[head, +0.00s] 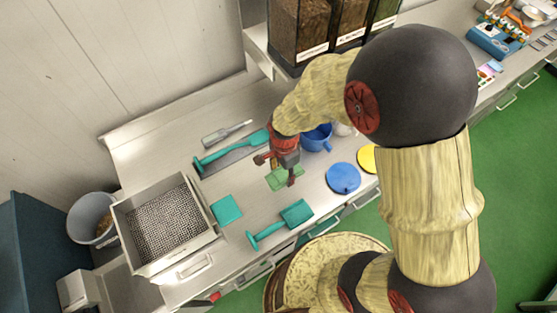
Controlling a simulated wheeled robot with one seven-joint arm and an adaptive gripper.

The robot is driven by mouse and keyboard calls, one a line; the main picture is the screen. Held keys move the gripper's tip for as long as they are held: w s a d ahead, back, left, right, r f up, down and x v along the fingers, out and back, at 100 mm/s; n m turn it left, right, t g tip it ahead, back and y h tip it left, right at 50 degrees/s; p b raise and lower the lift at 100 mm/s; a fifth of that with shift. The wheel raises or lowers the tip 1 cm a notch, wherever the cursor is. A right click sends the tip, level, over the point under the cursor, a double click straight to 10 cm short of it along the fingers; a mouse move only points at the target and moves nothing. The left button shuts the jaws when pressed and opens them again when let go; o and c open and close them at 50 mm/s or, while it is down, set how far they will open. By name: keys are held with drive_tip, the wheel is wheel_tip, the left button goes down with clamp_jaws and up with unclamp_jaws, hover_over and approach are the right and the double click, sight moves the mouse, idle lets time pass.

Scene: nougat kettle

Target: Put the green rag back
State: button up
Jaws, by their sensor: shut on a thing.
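My gripper (277,170) is over the middle of the steel counter, at the end of my arm. It is shut on a green rag (284,179), a light green flat piece that shows just below the fingers. Part of the rag is hidden behind the gripper. I cannot tell whether the rag touches the counter or hangs above it. A teal square piece (225,209) lies flat on the counter to the left of the gripper.
A blue disc (343,178) and a yellow disc (367,158) lie to the right. A blue cup (317,139) stands behind the gripper. A perforated sink (165,223) is at left, and dark bins (300,27) stand at back.

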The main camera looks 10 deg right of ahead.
drive_tip(key=w+f, duration=0.2)
drive_tip(key=w, duration=0.1)
drive_tip(key=w+f, duration=0.3)
drive_tip(key=w, duration=0.1)
drive_tip(key=w+f, duration=0.3)
drive_tip(key=shift+w+a+f, duration=0.15)
drive_tip(key=shift+a+f, duration=0.05)
drive_tip(key=shift+a, duration=0.1)
drive_tip(key=shift+f, duration=1.5)
drive_tip(key=shift+b, duration=0.3)
drive_tip(key=shift+f, duration=0.15)
drive_tip(key=o, duration=1.1)
